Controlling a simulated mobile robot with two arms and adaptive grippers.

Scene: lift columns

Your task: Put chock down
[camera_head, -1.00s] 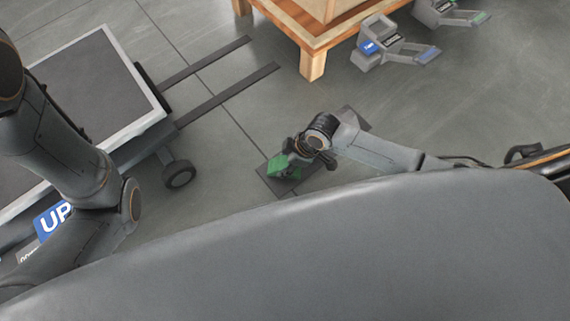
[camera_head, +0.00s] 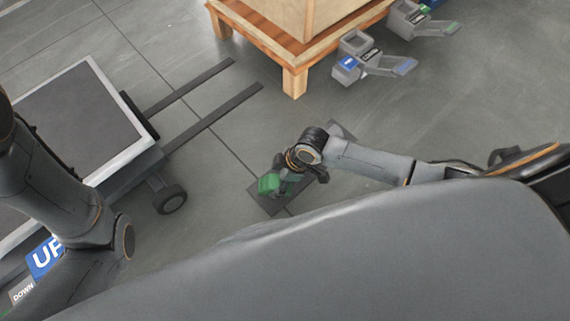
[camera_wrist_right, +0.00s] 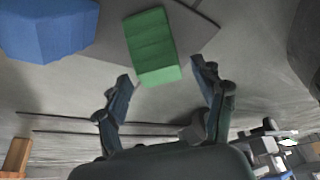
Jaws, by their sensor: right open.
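The green chock (camera_head: 268,184) rests on or just over a dark flat plate (camera_head: 257,197) on the floor, at my right gripper (camera_head: 279,180); contact is hard to tell. In the right wrist view the green chock (camera_wrist_right: 152,45) is a ribbed block lying ahead of and between the fingertips. My right gripper (camera_wrist_right: 162,72) is open there, with a gap between each finger and the chock. My left arm shows at the left of the head view, but its gripper is outside the picture.
A blue block (camera_wrist_right: 45,28) lies near the chock in the wrist view. A lift cart with two forks (camera_head: 215,105) stands left. A wooden crate on a pallet (camera_head: 295,82) and grey pedal units (camera_head: 360,62) are at the top. Floor between them is clear.

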